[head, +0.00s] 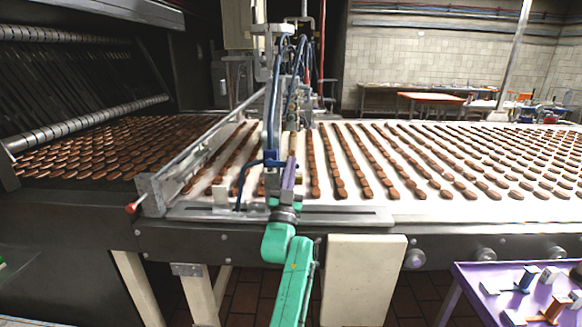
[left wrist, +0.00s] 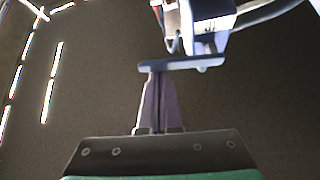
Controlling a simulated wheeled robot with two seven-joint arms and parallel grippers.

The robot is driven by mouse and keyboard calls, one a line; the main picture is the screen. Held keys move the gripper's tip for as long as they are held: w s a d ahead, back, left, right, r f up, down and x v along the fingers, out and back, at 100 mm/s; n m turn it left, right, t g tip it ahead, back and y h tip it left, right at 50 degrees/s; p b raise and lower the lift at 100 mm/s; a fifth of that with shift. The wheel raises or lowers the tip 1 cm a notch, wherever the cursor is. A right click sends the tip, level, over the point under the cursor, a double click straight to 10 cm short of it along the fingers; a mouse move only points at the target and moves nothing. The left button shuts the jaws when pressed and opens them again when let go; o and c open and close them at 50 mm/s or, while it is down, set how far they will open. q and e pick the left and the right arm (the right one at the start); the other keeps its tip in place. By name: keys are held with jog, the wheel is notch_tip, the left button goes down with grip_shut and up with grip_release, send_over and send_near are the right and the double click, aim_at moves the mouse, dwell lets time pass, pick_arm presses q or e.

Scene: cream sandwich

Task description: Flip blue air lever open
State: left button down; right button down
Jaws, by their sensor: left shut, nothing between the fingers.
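The blue air lever (head: 272,162) is on the blue-hosed valve assembly above the front edge of the conveyor. In the left wrist view the lever (left wrist: 195,65) is a blue bar lying across the picture, just in front of my fingertips. My left gripper (head: 290,165) reaches up from below on its green arm, its purple fingers beside the lever. In the left wrist view the fingers (left wrist: 158,75) are shut together with nothing between them. Their tips meet the bar in the picture; I cannot tell whether they touch it. My right gripper is not in view.
Rows of brown biscuits (head: 365,160) lie on the white conveyor (head: 440,212). A metal guide rail with a red-tipped end (head: 132,208) is left of the lever. A purple table (head: 475,280) with blue and white parts stands at the lower right.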

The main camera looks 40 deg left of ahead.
pick_arm(q)
jog(key=s+a+f+m+g+h+p, duration=0.1)
jog(key=a+f+m+g+h+p, duration=0.1)
jog(key=m+h, duration=0.4)
jog(key=s+a+f+m+g+h+p, duration=0.2)
jog(key=m+h+p, duration=0.4)
jog(key=m, duration=1)
jog(key=shift+s+a+f+g+h+p, duration=0.15)
jog(key=shift+a+f+g+h+p, duration=0.2)
jog(key=shift+f+p, duration=0.45)
jog(key=shift+f, duration=0.15)
jog(key=shift+d, duration=0.1)
